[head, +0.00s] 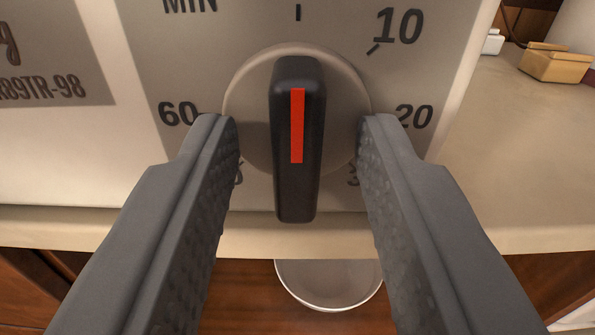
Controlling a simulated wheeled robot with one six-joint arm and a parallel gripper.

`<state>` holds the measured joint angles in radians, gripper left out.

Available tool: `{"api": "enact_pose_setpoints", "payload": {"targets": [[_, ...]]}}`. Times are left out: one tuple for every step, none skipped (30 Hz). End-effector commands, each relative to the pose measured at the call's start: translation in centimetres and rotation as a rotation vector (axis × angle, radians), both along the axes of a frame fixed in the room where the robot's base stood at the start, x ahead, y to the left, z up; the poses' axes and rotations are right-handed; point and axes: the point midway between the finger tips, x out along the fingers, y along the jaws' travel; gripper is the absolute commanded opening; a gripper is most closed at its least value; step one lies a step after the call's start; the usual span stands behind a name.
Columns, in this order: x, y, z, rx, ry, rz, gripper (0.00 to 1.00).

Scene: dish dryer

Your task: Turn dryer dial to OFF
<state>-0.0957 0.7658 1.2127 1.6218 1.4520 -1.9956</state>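The dryer dial (297,140) is a black raised knob with a red stripe on a round beige base, set on the dryer's front panel (130,50). The knob stands upright, and its stripe points up toward the tick at the top of the scale. The numbers 60, 10 and 20 show around it; the lower numbers are mostly hidden by the fingers, and no OFF label is readable. My gripper (299,150) is open, with one finger on each side of the knob. Gaps show between both fingers and the knob.
The dryer stands on a beige counter (520,150), whose front edge runs below the dial. A white bowl (330,285) shows below that edge, between the fingers. A yellow block-like object (556,65) and a small white object (492,42) sit at the upper right.

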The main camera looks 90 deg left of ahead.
Motion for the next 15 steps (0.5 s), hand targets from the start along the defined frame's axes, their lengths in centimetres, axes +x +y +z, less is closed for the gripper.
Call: {"api": "enact_pose_setpoints", "payload": {"targets": [[0.0, -0.4, 0.0, 0.0, 0.0, -0.001, 0.35], [0.0, -0.6, 0.0, 0.0, 0.0, -0.001, 0.35], [0.0, -1.0, 0.0, 0.0, 0.0, -0.002, 0.35], [0.0, -1.4, 0.0, 0.0, 0.0, -0.002, 0.35], [0.0, -1.8, 0.0, 0.0, 0.0, -0.003, 0.35], [0.0, -2.5, 0.0, 0.0, 0.0, -0.003, 0.35], [0.0, -3.0, 0.0, 0.0, 0.0, -0.003, 0.35], [0.0, -3.7, 0.0, 0.0, 0.0, -0.003, 0.35], [-0.1, -4.5, 0.0, 0.0, 0.0, -0.003, 0.35], [-0.1, -5.1, 0.0, -0.001, 0.0, -0.003, 0.35], [-0.1, -5.6, 0.0, -0.001, 0.0, -0.003, 0.35], [-0.1, -6.5, 0.0, -0.001, 0.0, -0.003, 0.35], [-0.1, -7.1, 0.0, 0.0, 0.0, -0.003, 0.35], [-0.2, -7.7, 0.0, 0.0, 0.0, -0.003, 0.35], [-0.2, -8.4, 0.0, 0.0, 0.001, -0.003, 0.35]]}}
